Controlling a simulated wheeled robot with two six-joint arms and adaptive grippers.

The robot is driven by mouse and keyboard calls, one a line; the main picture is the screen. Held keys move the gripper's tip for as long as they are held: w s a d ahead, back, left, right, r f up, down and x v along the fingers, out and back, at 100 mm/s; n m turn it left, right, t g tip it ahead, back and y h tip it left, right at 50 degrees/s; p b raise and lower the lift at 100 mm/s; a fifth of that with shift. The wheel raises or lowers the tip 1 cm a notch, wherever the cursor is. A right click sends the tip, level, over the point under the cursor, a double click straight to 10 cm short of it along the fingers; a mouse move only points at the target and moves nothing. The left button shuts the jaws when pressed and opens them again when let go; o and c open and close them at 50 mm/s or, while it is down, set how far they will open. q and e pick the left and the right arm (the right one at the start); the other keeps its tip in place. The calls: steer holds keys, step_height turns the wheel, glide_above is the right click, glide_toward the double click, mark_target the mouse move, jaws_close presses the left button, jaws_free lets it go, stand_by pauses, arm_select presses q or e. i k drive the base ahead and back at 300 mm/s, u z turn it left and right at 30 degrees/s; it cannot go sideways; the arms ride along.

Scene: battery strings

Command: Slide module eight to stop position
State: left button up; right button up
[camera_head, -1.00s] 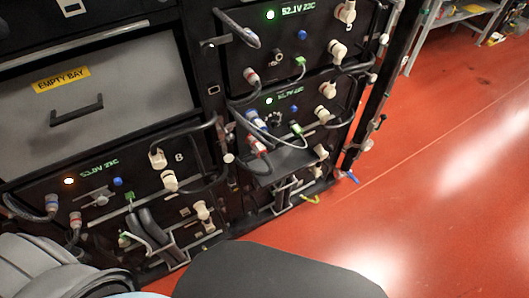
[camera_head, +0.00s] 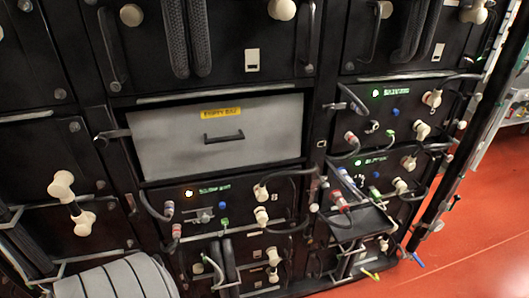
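Module eight (camera_head: 240,202) is the black unit directly below the grey empty-bay panel (camera_head: 215,155), with a faint "8" at its right side. Its front has an orange light, green display text, a blue button, cream connectors at the right and a grey and a red connector at the left. It sits within the rack, with cables in front of it. I cannot tell how far in it is. Neither of my grippers is in view.
Two modules with green lights, an upper one (camera_head: 402,112) and a lower one (camera_head: 350,177), stand to the right. A small dark shelf (camera_head: 358,222) juts out below them with cables over it. Open red floor (camera_head: 470,250) lies at the right.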

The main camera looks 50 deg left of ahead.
mark_target(246, 203)
steer(key=k, duration=0.45)
steer(key=u, duration=2.05)
steer(key=i, duration=0.5)
steer(key=u, duration=0.1)
